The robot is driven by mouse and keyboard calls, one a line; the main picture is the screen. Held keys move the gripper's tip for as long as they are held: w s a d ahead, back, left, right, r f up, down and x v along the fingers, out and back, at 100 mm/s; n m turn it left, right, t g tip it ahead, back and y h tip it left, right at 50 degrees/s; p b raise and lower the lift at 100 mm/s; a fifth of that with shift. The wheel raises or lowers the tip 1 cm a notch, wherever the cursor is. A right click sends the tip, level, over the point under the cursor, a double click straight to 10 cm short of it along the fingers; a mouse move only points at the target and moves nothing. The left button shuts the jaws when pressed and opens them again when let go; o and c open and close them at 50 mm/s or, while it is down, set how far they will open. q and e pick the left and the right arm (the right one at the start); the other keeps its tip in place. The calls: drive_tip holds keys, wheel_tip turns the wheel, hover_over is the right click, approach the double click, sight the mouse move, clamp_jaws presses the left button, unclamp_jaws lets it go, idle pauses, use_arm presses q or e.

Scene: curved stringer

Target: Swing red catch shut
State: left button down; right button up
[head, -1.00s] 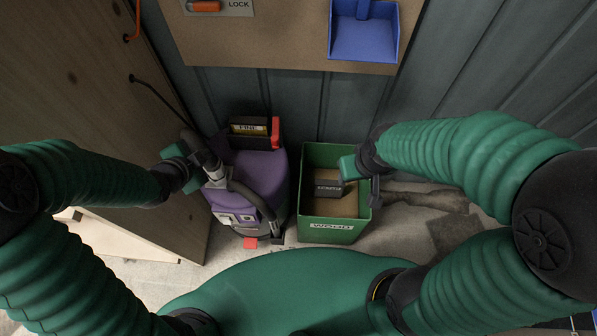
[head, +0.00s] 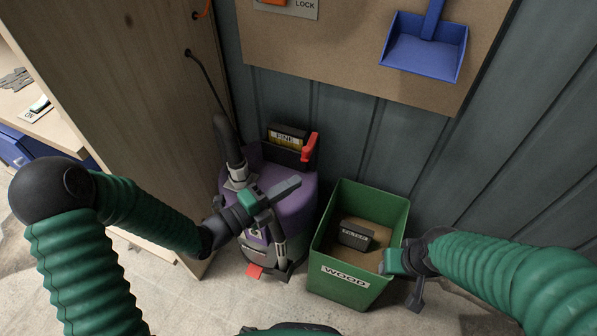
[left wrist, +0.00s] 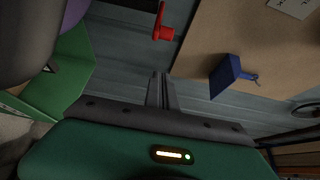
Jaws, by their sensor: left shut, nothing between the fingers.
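The red catch (head: 309,147) sticks up at the back right of the purple vacuum cleaner (head: 300,195), beside the black holder. It looks swung out from the body. In the left wrist view the catch (left wrist: 163,31) is near the top, beyond the fingertips and apart from them. My left gripper (head: 292,186) is shut and empty above the purple lid, in front of the catch. Its fingers (left wrist: 161,80) show close together in the left wrist view. My right gripper (head: 416,296) is at the right side of the green bin; its finger gap is unclear.
The green bin (head: 345,291), marked WOOD, stands right of the vacuum with a dark block (head: 355,235) inside. A black hose (head: 228,140) rises at the vacuum's left, near a wooden panel (head: 130,100). A blue dustpan (head: 425,48) hangs on the board above.

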sight(310, 143)
use_arm(q)
drive_tip(key=b+x, duration=0.3)
drive_tip(key=x, duration=0.6)
drive_tip(key=w+a, duration=0.2)
drive_tip(key=a, duration=0.1)
drive_tip(key=shift+a, duration=0.1)
drive_tip(key=shift+a, duration=0.1)
